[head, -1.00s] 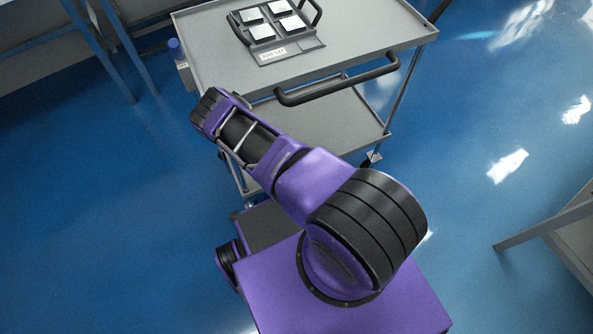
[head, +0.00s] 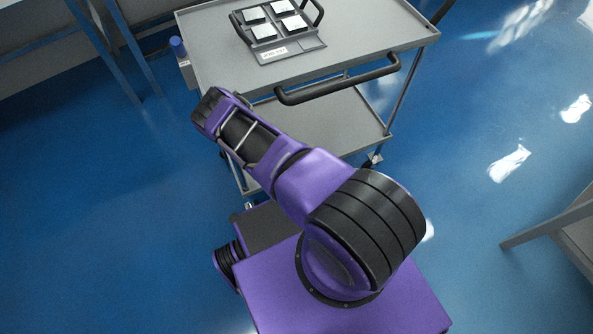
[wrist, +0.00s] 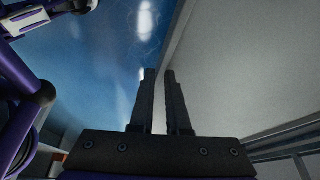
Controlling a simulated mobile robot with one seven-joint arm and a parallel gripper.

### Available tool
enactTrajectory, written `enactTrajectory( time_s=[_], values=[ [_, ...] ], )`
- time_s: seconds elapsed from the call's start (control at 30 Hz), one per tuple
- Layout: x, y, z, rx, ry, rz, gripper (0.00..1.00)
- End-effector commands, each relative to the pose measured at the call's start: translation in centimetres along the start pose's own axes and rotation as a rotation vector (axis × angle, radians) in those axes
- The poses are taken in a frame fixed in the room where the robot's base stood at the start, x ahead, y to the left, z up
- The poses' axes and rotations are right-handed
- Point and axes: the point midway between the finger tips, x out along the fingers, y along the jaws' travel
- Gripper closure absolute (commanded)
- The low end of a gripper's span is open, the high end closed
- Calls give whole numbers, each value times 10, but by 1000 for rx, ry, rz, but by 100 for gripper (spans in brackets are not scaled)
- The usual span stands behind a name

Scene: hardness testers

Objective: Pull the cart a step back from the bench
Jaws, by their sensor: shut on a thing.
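The grey cart (head: 220,62) stands in front of me in the head view, with an upper tray, a lower shelf (head: 330,125) and a black push handle (head: 340,83) on its near side. My arm reaches over its near left corner and hides part of it. My gripper is hidden in the head view. In the wrist view my gripper (wrist: 161,75) has its fingers close together, shut at the edge of a grey panel of the cart (wrist: 240,60). The exact part held cannot be made out.
A black holder with several pale blocks (head: 270,32) sits on the cart's tray. Grey bench legs (head: 110,50) stand at the upper left, and a grey table (head: 550,225) is at the right. Blue floor between is clear.

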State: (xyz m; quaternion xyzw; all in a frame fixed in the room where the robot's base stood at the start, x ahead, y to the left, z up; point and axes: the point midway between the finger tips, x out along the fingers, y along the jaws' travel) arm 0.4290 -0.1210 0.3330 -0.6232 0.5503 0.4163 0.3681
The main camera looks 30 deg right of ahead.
Motion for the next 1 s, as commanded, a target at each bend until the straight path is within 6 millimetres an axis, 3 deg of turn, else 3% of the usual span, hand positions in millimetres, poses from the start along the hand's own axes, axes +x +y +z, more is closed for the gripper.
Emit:
enactTrajectory(
  time_s=[0.27, 0.3, 0.5, 1.0],
  values=[
    [0, 0, 0, -1, -1, -1, 100],
    [0, 0, 0, -1, -1, -1, 84],
    [0, 0, 0, 0, 0, 0, 51],
    [-9, -4, -7, 1, 1, 0, 51]
  ],
)
